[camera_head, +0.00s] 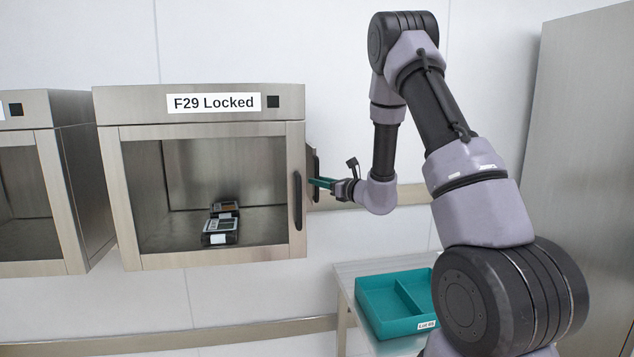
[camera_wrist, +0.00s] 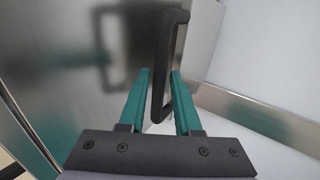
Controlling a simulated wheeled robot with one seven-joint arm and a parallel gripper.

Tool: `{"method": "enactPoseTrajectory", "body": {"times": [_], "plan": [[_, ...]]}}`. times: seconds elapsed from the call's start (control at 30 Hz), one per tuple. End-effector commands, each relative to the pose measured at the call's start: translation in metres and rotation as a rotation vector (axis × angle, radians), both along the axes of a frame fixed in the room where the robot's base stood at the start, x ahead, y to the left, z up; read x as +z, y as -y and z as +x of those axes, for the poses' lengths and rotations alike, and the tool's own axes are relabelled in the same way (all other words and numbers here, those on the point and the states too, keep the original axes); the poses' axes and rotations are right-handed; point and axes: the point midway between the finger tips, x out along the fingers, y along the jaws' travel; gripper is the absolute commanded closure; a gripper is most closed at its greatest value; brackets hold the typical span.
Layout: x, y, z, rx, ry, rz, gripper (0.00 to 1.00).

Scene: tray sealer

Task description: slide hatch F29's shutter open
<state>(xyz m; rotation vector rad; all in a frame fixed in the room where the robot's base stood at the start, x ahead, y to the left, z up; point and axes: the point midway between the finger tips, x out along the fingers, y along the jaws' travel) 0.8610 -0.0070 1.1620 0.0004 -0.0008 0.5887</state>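Hatch F29 (camera_head: 200,103) is a steel wall box whose label reads "F29 Locked". Its front frame surrounds a window, with a dark upright handle (camera_head: 297,201) on the right side. A small steel panel (camera_head: 311,172) shows just right of the box; I cannot tell whether it is the shutter. My gripper (camera_head: 322,183) is beside this panel, right of the box. In the wrist view, its teal fingers (camera_wrist: 161,80) are apart, with a black bar handle (camera_wrist: 158,85) between them, in front of a steel surface. Contact with the handle is unclear.
Two dark packs (camera_head: 220,230) lie inside the hatch. Another hatch (camera_head: 28,200) stands at the left. A teal divided tray (camera_head: 375,319) rests on a low table (camera_head: 350,270) below right. A tall steel cabinet (camera_head: 585,150) stands at the far right.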

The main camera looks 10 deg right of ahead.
Motion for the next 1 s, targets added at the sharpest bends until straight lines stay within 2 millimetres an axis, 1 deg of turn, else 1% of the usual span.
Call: {"method": "enactPoseTrajectory", "body": {"times": [0.03,0.17,0.43,0.47,0.5,0.53,1.0], "plan": [[-0.0005,-0.0032,0.004,0.002,0.0,-0.001,0.68],[-0.0004,-0.0064,0.0098,0.0,0.0,0.0,0.68],[-0.0002,-0.0071,0.0105,0.0,-0.001,-0.001,0.68],[-0.0002,-0.0071,0.0104,0.0,-0.001,-0.001,0.79],[-0.0002,-0.0071,0.0104,0.0,-0.001,-0.001,0.95],[-0.0002,-0.0071,0.0104,0.0,-0.001,-0.001,1.0],[-0.0002,-0.0069,0.0102,0.0,-0.001,-0.001,1.0]]}}
